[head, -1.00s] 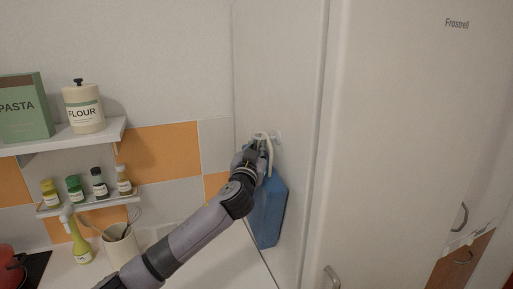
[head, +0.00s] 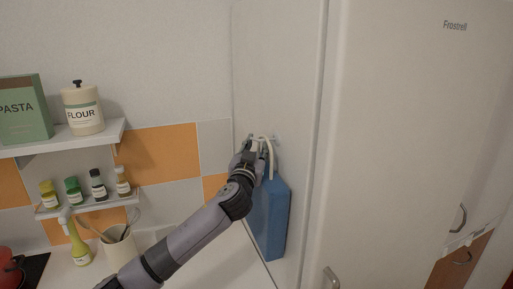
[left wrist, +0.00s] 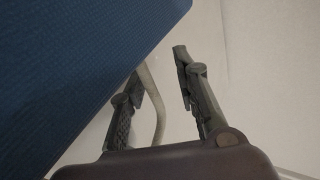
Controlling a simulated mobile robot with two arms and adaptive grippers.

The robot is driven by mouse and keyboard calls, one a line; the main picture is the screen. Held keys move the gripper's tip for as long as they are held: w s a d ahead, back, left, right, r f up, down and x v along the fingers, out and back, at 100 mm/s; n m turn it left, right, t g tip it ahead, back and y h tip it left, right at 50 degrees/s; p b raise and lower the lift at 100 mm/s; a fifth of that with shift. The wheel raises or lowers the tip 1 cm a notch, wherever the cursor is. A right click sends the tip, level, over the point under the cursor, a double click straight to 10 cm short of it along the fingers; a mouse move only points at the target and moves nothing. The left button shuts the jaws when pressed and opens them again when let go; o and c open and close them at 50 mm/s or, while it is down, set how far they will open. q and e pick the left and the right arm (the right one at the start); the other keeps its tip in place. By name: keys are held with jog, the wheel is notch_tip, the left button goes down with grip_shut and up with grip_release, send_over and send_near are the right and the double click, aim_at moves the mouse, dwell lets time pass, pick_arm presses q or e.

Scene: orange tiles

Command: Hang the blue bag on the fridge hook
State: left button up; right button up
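The blue bag (head: 270,222) hangs against the fridge's left side panel (head: 280,70) in the head view. Its pale handle (head: 268,150) loops up at the small light hook (head: 276,140); the exact contact is too small to tell. My left gripper (head: 252,146) is at the handle, just left of the hook. In the left wrist view, the blue bag (left wrist: 70,70) fills the upper left. The fingers of my left gripper (left wrist: 158,70) stand apart, with the handle (left wrist: 156,105) running between them. My right gripper is in neither view.
Left of the fridge, a shelf (head: 70,138) holds a pasta box and a flour jar. A lower rack (head: 90,205) holds several small bottles. A utensil pot (head: 120,245) and a yellow-green bottle (head: 80,245) stand on the counter below.

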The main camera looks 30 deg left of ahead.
pick_arm(q)
jog(key=shift+d+f, duration=0.1)
jog(key=shift+f, duration=0.05)
jog(key=shift+s+d+f, duration=0.1)
jog(key=shift+s, duration=0.15)
jog(key=v, duration=1.1)
jog(key=shift+s, duration=0.25)
